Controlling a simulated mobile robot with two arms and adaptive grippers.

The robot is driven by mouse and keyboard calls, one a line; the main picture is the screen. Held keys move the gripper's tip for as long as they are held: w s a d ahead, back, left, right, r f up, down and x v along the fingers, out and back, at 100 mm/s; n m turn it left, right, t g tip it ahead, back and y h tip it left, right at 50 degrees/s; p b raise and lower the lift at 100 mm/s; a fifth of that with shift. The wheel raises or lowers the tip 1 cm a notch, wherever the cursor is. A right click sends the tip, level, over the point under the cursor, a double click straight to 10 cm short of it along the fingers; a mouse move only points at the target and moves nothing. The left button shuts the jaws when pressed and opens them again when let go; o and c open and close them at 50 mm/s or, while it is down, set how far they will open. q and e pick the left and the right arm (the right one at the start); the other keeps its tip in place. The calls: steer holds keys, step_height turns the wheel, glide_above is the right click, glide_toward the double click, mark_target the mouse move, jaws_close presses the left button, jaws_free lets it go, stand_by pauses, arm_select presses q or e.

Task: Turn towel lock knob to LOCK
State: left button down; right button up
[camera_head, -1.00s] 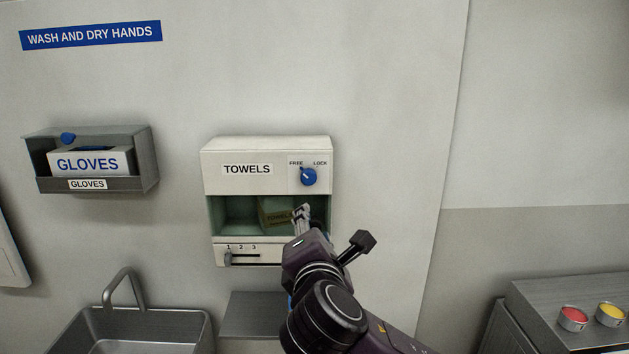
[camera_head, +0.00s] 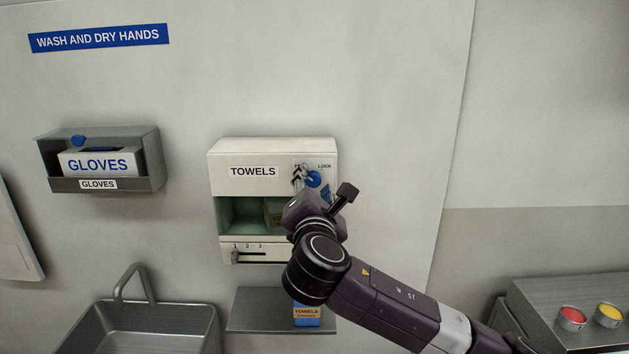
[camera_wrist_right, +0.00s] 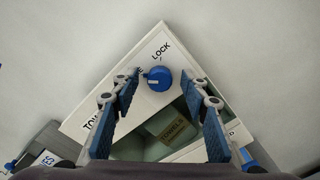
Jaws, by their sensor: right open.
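The blue towel lock knob (camera_head: 313,179) is on the upper right front of the white TOWELS dispenser (camera_head: 225,158), below the FREE and LOCK labels. In the right wrist view the knob (camera_wrist_right: 158,78) lies ahead, between the lines of the two fingers, with its white pointer mark toward the FREE side. My right gripper (camera_head: 306,180) is at the knob in the head view, partly covering it and the FREE label. The right wrist view shows the gripper (camera_wrist_right: 163,88) open, fingers either side of the knob with gaps visible. Contact cannot be told. My left gripper is not in view.
A towel pack sits inside the dispenser opening (camera_head: 238,213). Below are a slider marked 1 2 3 (camera_head: 236,257), a shelf (camera_head: 255,311) with a blue TOWELS pack (camera_head: 307,316), and a sink (camera_head: 150,330). A GLOVES box (camera_head: 98,161) hangs left.

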jaws_close()
stand_by(0.3)
steer(key=shift+f, duration=0.1)
steer(key=shift+f+m+b, duration=0.15)
steer(key=shift+m+b, duration=0.85)
steer(key=shift+m, duration=0.3)
steer(key=m+b, duration=0.2)
steer(key=m, duration=0.3)
steer(key=shift+b, duration=0.3)
steer(key=m+b, duration=0.2)
steer(key=m, duration=0.3)
steer(key=shift+f+m, duration=0.1)
steer(key=shift+m, duration=0.3)
steer(key=shift+m+b, duration=0.5)
steer(key=shift+m, duration=1.8)
